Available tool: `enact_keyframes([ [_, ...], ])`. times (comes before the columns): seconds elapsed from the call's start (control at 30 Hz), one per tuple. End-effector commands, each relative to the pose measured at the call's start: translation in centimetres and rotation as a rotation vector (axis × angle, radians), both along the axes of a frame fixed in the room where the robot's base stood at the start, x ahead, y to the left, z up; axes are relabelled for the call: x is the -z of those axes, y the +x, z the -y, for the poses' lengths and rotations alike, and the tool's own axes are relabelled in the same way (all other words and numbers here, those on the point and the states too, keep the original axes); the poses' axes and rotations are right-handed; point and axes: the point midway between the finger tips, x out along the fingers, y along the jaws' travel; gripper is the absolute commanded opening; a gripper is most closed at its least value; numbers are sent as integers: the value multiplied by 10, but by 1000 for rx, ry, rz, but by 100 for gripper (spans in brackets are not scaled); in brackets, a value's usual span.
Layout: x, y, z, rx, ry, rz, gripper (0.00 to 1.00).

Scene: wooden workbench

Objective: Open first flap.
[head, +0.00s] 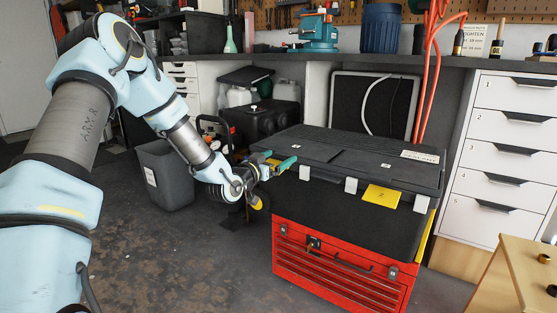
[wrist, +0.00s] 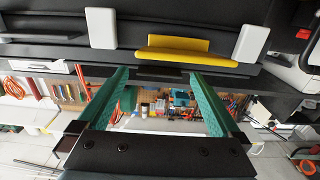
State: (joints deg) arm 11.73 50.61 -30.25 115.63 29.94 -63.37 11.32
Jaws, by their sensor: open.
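A black case with a flat lid (head: 345,152) sits on a red tool chest. A yellow flap (head: 382,196) hangs on its front edge towards the right, between white latches. A bit of yellow (head: 274,162) shows at the left end beside my gripper, mostly hidden by it. My gripper (head: 283,164) is at the case's front left corner, its green fingers apart and empty. In the wrist view, a yellow flap (wrist: 190,50) lies just beyond the fingertips (wrist: 158,74), between two white latches. I cannot tell whether a fingertip touches it.
The red tool chest (head: 340,265) stands below the case. A grey bin (head: 165,175) and black containers (head: 268,118) stand behind my arm. White drawers (head: 505,150) are at the right, and a wooden stand (head: 520,275) is at the lower right. The floor at the left front is clear.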

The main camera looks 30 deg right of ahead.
Motion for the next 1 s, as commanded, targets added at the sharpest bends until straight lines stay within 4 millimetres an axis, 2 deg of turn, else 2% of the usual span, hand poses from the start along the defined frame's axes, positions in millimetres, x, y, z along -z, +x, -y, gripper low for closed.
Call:
enact_keyframes([
  [0.37, 0, 4, 6, 0, 1, 0, 100],
  [0.4, 0, 4, 6, 0, 1, 0, 98],
  [1.0, 0, 3, 6, 0, 1, 0, 30],
])
